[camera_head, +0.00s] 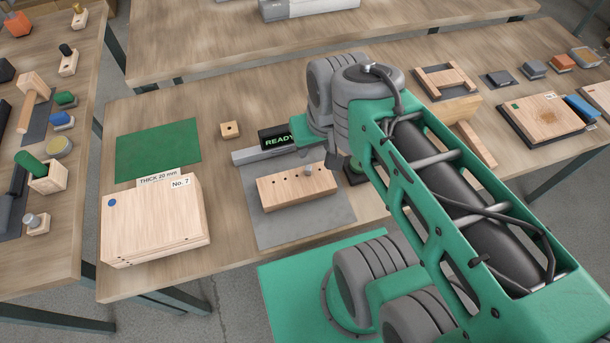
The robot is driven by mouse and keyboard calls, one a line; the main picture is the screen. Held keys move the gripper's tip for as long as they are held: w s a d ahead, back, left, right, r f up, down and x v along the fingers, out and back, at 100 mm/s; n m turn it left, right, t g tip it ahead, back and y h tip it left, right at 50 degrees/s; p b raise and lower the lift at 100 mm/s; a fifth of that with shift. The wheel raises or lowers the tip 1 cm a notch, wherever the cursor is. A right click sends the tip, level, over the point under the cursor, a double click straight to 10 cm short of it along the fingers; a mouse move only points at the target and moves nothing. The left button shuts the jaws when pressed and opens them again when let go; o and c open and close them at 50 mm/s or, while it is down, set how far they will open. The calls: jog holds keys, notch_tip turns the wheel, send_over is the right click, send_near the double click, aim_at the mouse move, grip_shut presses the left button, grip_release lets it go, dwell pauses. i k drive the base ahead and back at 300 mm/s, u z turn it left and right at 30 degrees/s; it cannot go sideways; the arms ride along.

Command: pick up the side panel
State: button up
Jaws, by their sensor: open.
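A pale wooden panel (150,220) with a blue dot at one corner lies flat at the left of the middle bench, on top of what looks like a stack. Tags reading "THICK 20 mm" and "No. 7" are at its far edge. I take it as the side panel. My gripper (333,158) is well to its right, above the far part of the grey mat. It is open with nothing seen in it, though my arm hides much of it.
A wooden block with a row of holes (297,188) lies on the grey mat (300,227). Behind it is a "READY" display (275,138). A green mat (158,149) lies bare behind the panel, and a small wooden block (230,130) stands right of it.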

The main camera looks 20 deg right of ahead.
aim_at(280, 191)
jog(key=u, duration=0.55)
jog(key=k, duration=1.3)
jog(key=u, duration=1.3)
jog(key=i, duration=1.8)
jog(key=z, duration=0.45)
